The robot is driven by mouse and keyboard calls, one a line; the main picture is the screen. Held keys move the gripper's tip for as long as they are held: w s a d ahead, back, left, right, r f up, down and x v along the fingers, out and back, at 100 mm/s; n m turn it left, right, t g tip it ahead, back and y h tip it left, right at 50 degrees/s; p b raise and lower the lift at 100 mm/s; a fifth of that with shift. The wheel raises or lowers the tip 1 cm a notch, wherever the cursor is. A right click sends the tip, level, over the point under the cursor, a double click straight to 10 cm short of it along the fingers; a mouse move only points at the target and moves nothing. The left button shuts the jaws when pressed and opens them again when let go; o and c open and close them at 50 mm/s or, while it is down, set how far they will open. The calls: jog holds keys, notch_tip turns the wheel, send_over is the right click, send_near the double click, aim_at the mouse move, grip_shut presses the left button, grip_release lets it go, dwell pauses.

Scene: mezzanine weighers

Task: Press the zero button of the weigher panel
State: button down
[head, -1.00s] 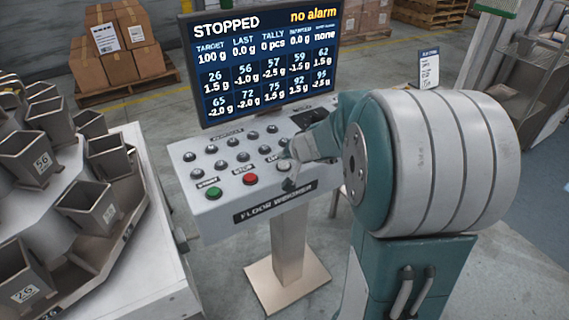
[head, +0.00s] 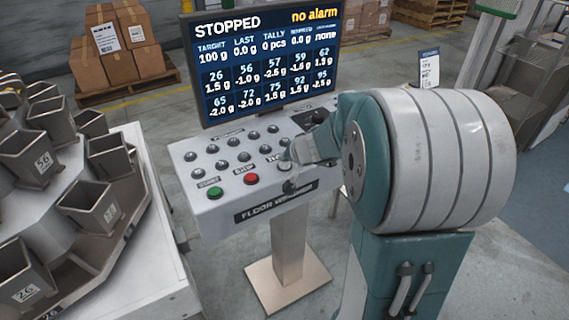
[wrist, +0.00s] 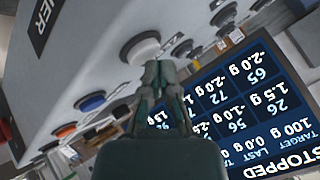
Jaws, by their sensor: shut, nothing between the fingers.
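The weigher panel (head: 232,212) is a pale sloped console on a post, with a green button (head: 215,193), a red button (head: 251,179) and a pale button (head: 284,166) along its front row. The label by the pale button is partly hidden by my arm and I cannot read it surely. My gripper (wrist: 160,70) is shut and empty. In the wrist view its tips are close beside a large white button (wrist: 140,47) with a dark ring; contact cannot be told. In the head view the fingertips are small and unclear near the front edge of the panel.
The screen (head: 265,65) behind the panel reads STOPPED and no alarm. Several small dark buttons and a dark knob area (head: 318,117) lie behind the front row. A weigher with metal buckets (head: 95,210) stands at the left. Boxes on a pallet (head: 115,45) are at the back.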

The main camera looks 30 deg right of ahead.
aim_at(285, 165)
jog(key=shift+f, duration=0.45)
dwell(0.6)
jog(key=shift+r, duration=0.85)
jog(key=shift+r, duration=0.15)
jog(key=shift+r, duration=2.4)
